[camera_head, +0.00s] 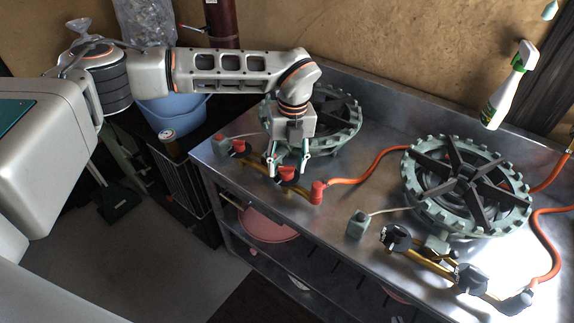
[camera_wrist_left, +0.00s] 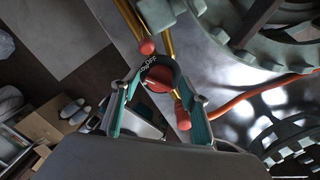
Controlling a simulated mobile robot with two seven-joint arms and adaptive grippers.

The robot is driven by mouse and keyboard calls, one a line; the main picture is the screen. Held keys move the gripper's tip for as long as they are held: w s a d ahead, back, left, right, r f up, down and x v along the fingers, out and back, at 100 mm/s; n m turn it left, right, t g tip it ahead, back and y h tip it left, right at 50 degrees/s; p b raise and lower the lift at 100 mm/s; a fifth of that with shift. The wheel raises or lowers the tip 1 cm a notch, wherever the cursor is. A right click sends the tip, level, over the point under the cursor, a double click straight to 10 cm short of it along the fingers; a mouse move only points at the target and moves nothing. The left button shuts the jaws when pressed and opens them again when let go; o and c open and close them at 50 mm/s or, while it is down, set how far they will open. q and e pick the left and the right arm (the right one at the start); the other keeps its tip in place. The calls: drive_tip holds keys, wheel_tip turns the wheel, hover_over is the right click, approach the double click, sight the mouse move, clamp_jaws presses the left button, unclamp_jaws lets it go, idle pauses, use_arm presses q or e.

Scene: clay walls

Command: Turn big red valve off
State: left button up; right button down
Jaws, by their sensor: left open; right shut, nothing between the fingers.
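The big red valve (camera_head: 287,174) is a red knob on the brass pipe at the front of the left burner. In the left wrist view the red knob (camera_wrist_left: 157,79) sits on a round black dial with white lettering that includes "OFF". My left gripper (camera_head: 288,160) is open and points down at the knob. In the left wrist view its two teal-lined fingers (camera_wrist_left: 158,112) stand on either side of the knob, with gaps; I cannot tell whether they touch it. My right gripper is out of view.
Smaller red valves (camera_head: 239,146) (camera_head: 318,191) flank the big one. A left burner (camera_head: 345,125) stands behind, and a second burner (camera_head: 410,160) with black knobs (camera_head: 397,237) is to the right. An orange hose (camera_head: 370,172) crosses the metal table. A spray bottle (camera_head: 508,88) is at the back right.

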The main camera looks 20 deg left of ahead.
use_arm(q)
drive_tip(key=shift+f, duration=0.25)
drive_tip(key=c, duration=1)
drive_tip(key=shift+c, duration=0.2)
drive_tip(key=shift+r, duration=0.1)
